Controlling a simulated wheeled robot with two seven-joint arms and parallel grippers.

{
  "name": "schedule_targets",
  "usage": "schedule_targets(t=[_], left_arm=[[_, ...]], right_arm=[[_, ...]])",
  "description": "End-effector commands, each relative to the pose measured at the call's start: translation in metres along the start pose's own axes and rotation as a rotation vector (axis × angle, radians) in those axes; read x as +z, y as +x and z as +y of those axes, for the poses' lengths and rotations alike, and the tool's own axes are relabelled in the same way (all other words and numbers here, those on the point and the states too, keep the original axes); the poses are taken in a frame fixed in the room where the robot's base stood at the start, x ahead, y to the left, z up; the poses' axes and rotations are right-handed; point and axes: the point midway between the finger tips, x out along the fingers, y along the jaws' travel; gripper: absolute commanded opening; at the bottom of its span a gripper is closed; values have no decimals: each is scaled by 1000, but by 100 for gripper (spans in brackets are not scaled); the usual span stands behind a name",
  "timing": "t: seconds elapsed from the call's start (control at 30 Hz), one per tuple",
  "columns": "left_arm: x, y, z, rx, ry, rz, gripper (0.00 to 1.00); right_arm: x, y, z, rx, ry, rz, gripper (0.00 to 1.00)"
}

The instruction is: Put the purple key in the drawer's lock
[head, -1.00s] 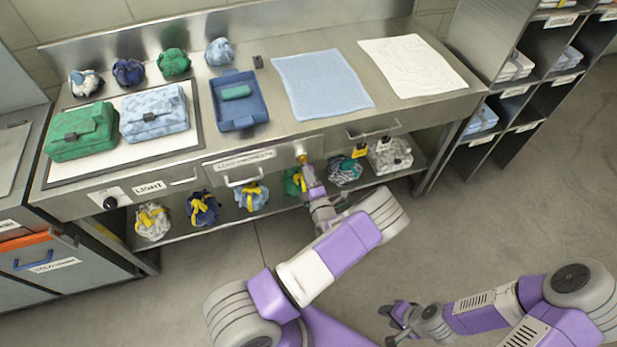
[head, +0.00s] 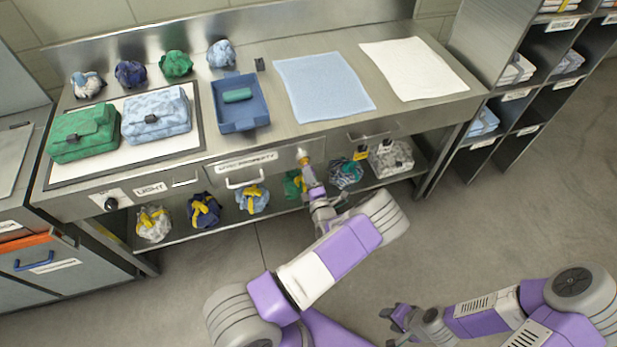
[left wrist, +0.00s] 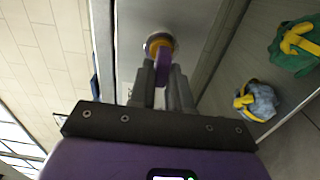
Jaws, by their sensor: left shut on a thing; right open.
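The purple key (left wrist: 161,66) is between the fingertips of my left gripper (left wrist: 160,88) in the left wrist view. Its far end meets the round lock (left wrist: 158,42) with a yellow-orange ring on the drawer front; how deep it sits cannot be told. In the head view my left gripper (head: 309,178) is at the lock (head: 303,156), at the right part of the labelled drawer (head: 225,171). The drawer is closed. My right gripper (head: 391,325) is open and empty, low over the floor, away from the counter.
On the counter are a green bag (head: 84,136), a light blue bag (head: 156,114), a blue tray (head: 241,126), a blue cloth (head: 322,87) and a white cloth (head: 413,68). Several bundles, one a blue bundle with yellow (head: 204,210), sit on the shelf below. A cubby rack (head: 520,98) stands at right.

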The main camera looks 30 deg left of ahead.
Motion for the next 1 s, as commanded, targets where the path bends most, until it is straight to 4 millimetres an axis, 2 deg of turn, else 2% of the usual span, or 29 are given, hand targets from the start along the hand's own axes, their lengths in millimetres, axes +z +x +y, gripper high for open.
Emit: schedule_targets(t=[0.6, 0.63, 0.8, 1.0], left_arm=[[0, 3, 0, 1, 0, 0, 0], [0, 3, 0, 1, 0, 0, 22], [0, 3, 0, 1, 0, 0, 48], [0, 3, 0, 0, 0, 0, 48]], right_arm=[[0, -1, 0, 0, 0, 0, 43], [0, -1, 0, 0, 0, 0, 43], [0, -1, 0, 0, 0, 0, 43], [0, -1, 0, 0, 0, 0, 43]])
